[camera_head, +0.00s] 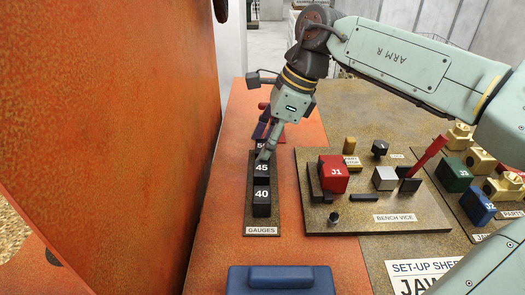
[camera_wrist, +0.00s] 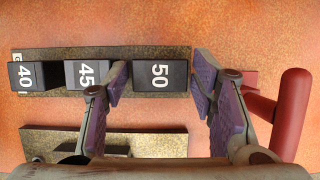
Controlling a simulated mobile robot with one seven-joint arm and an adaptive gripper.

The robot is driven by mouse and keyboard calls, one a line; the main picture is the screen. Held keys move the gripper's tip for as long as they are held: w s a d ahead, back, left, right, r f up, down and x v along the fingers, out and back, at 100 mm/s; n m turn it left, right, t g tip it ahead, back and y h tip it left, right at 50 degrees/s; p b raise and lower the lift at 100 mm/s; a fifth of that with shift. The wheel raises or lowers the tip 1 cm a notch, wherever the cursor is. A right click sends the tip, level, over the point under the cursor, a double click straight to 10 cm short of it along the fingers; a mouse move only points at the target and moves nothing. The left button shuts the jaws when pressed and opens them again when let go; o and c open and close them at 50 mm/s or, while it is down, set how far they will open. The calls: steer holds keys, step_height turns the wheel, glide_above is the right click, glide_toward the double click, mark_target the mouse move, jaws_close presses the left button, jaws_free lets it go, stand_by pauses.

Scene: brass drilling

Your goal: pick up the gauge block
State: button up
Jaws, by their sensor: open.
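Three black gauge blocks stand in a row on the gauge rack (camera_head: 262,231), marked 40 (camera_head: 262,200), 45 (camera_head: 262,173) and 50. In the head view the 50 block is mostly hidden by my gripper (camera_head: 266,143). In the wrist view the 50 block (camera_wrist: 160,76) sits between the two open fingers of my gripper (camera_wrist: 160,85), with gaps to both. The left finger is between the 45 block (camera_wrist: 87,74) and the 50 block, covering the 45 block's right edge. The 40 block (camera_wrist: 33,76) is at the far left.
The bench vice (camera_head: 392,217) with a red J1 jaw (camera_head: 333,174) stands right of the rack. A red handle (camera_wrist: 291,115) lies beside my right finger. A blue object (camera_head: 280,279) is at the front. An orange wall (camera_head: 110,120) rises at left.

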steer(key=shift+c, duration=0.4)
jaws_close()
